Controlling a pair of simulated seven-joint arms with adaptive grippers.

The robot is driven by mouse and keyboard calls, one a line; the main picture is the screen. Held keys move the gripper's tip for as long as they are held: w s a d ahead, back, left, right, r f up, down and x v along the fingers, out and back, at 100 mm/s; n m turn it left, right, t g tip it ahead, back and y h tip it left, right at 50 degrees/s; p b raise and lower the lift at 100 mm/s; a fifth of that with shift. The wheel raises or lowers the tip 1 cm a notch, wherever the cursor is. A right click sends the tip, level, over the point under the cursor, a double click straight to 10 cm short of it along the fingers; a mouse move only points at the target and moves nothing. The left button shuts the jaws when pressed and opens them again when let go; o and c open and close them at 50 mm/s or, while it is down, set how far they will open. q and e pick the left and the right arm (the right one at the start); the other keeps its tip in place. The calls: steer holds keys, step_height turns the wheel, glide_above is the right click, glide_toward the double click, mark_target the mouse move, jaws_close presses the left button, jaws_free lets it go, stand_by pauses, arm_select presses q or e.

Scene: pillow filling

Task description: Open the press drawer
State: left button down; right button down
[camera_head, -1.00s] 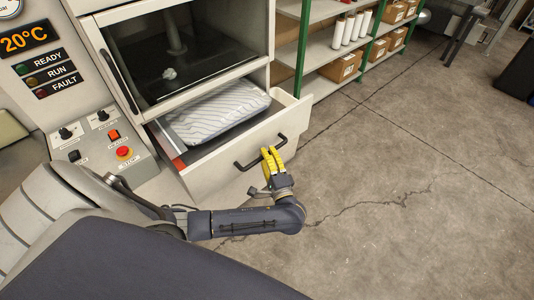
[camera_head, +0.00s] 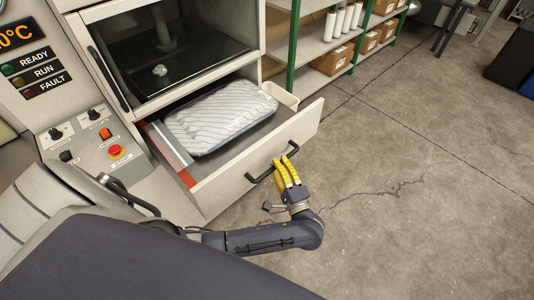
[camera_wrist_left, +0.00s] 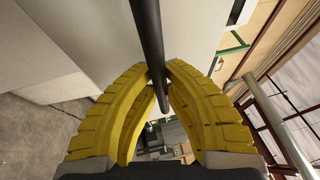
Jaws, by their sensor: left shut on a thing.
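The press drawer (camera_head: 262,151) is pulled out of the press, with its white front panel facing me. Its dark bar handle (camera_head: 262,176) runs across the front and also shows in the left wrist view (camera_wrist_left: 148,35). My left gripper (camera_head: 287,168) has yellow fingers closed around the handle, near its right part. In the left wrist view the fingers (camera_wrist_left: 158,75) meet on both sides of the bar. My right gripper is not in view.
The press window (camera_head: 172,60) is above the drawer, and a control panel with a red stop button (camera_head: 116,152) is to its left. A green-post shelf (camera_head: 294,45) with boxes and white rolls stands behind. The concrete floor (camera_head: 420,170) at right is clear.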

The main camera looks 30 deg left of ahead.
arm_select(q)
steer(key=s+d, duration=0.2)
steer(key=d, duration=0.5)
steer(key=shift+d+r, duration=0.15)
steer(key=shift+d, duration=0.05)
steer(key=c, duration=1.4)
jaws_free()
steer(key=v, duration=1.2)
steer(key=shift+a, duration=0.1)
